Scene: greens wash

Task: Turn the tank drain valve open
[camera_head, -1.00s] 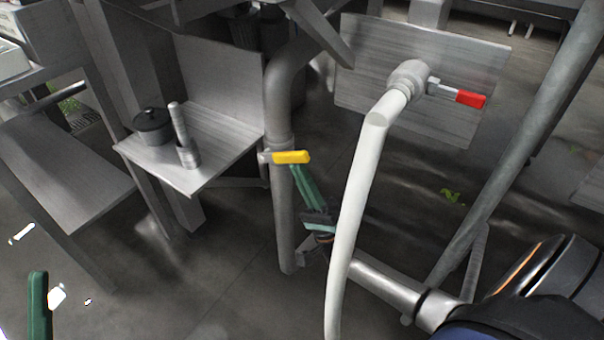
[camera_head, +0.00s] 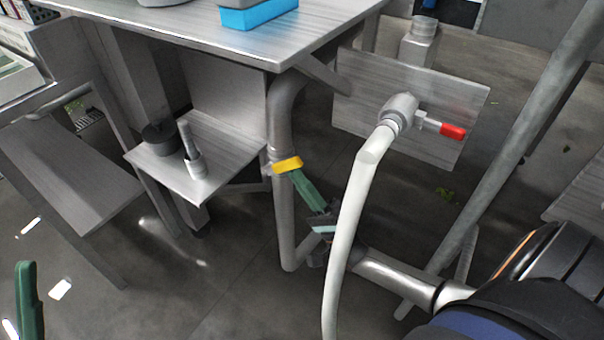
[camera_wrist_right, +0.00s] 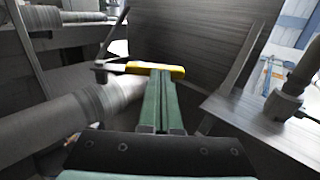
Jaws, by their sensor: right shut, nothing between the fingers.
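A valve with a yellow lever handle (camera_head: 287,164) sits on the vertical grey pipe (camera_head: 282,215) below the metal table. My right gripper (camera_head: 296,173) has its green fingers shut and empty. Their tips are at the yellow handle, seemingly against it. In the right wrist view the yellow handle (camera_wrist_right: 155,68) lies crosswise just beyond the fingertips (camera_wrist_right: 159,76); I cannot tell for certain whether they touch. Part of my left gripper (camera_head: 28,300) shows at the lower left, one green finger only, away from the valve.
A white hose (camera_head: 348,230) hangs in front of my right arm from a tap with a red handle (camera_head: 452,132). A blue block (camera_head: 258,14) is on the table above. Slanted pipe (camera_head: 520,140) at right.

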